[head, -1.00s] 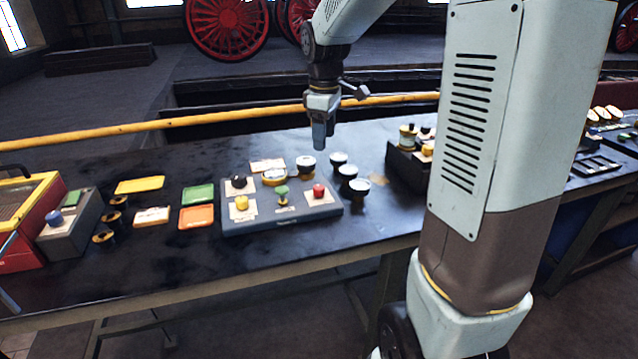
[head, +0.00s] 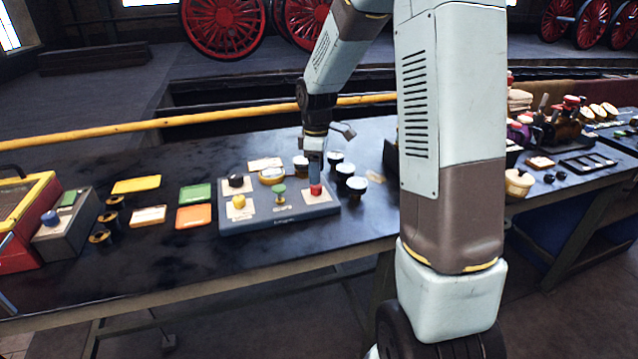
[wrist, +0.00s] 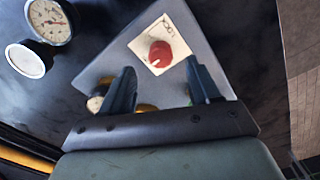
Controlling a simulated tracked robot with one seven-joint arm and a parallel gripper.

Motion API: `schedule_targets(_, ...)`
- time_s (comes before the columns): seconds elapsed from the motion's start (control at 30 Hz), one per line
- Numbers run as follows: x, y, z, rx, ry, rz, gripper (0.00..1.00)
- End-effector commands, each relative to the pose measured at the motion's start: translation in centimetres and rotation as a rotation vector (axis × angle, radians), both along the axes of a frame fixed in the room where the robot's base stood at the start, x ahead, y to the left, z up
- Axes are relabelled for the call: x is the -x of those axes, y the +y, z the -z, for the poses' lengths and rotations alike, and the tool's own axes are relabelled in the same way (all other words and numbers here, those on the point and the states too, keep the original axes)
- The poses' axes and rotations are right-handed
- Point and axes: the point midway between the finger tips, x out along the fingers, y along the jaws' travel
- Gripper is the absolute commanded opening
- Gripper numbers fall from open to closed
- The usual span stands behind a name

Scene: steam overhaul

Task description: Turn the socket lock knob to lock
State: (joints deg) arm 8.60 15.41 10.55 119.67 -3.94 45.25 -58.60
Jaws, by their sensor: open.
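A round red knob (head: 316,191) sits at the right end of the grey control panel (head: 290,214) on the dark table. In the wrist view the red knob (wrist: 160,54) stands on a cream label plate (wrist: 172,38) with dark lettering that seems to read LOCK; a pale mark shows on the knob. My gripper (head: 315,180) points down just above the knob in the head view. In the wrist view my gripper (wrist: 163,78) is open, its two dark fingers apart with nothing between them. The knob shows ahead of the gap, and I cannot tell any contact.
A black knob (head: 236,181), a yellow knob (head: 239,202) and a green knob (head: 279,190) share the panel. Several round gauges stand behind its right end; one gauge (wrist: 49,20) shows in the wrist view. Coloured trays lie left. The table's front strip is clear.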

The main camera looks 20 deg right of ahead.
Motion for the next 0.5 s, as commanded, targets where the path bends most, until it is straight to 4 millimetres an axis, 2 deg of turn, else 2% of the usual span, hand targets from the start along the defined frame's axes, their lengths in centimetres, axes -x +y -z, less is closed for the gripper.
schedule_targets(0.03,0.0,0.0,0.9,0.0,0.003,-0.001,0.61)
schedule_targets(0.2,0.0,0.0,3.2,0.0,0.002,0.0,0.61)
schedule_targets(0.5,0.0,0.0,4.8,0.0,0.0,0.001,0.61)
